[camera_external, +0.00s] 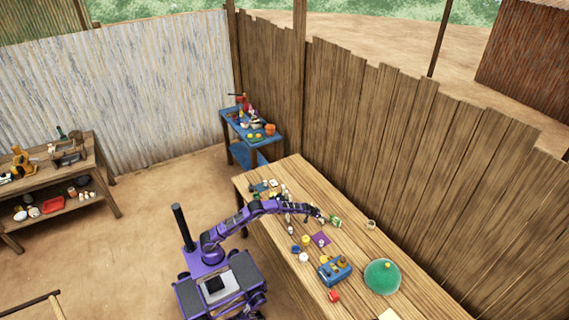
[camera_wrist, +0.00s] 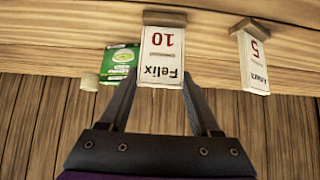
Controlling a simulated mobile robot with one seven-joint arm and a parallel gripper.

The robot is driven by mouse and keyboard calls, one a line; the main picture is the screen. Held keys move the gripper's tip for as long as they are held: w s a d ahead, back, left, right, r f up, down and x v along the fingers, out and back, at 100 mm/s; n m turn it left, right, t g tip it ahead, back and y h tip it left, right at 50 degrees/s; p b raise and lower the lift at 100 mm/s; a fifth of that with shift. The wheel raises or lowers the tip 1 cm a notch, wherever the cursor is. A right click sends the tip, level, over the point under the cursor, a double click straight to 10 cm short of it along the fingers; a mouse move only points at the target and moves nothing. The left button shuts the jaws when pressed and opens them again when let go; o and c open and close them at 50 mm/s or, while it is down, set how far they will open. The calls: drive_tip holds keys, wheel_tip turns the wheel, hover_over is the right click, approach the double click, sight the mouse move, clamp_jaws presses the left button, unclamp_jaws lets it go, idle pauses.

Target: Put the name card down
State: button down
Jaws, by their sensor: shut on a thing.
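A white name card (camera_wrist: 162,58) reading "Felix" and 10 stands in a wooden foot and appears upside down in the wrist view. My gripper (camera_wrist: 161,82) is shut on it, one finger on each side edge. The foot is close to the wooden table top (camera_wrist: 80,30); I cannot tell whether it touches. A second card (camera_wrist: 253,62) with a 5 and its own foot is apart to the right. In the external view my gripper (camera_external: 319,214) is over the far side of the long table (camera_external: 347,244); the held card is too small to make out there.
A green packet (camera_wrist: 118,66) is just left of the held card in the wrist view. A purple mat (camera_external: 320,240), a blue box (camera_external: 335,270), a green disc (camera_external: 382,281) and small items occupy the table. A plank fence (camera_external: 440,180) runs behind it.

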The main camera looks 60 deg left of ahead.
drive_tip(key=shift+f, duration=0.25)
drive_tip(key=shift+c, duration=0.5)
unclamp_jaws()
drive_tip(key=shift+r, duration=0.15)
drive_tip(key=shift+r, duration=0.25)
drive_tip(key=v, duration=1.1)
drive_tip(key=shift+s+r, duration=0.2)
drive_tip(key=shift+s, duration=0.15)
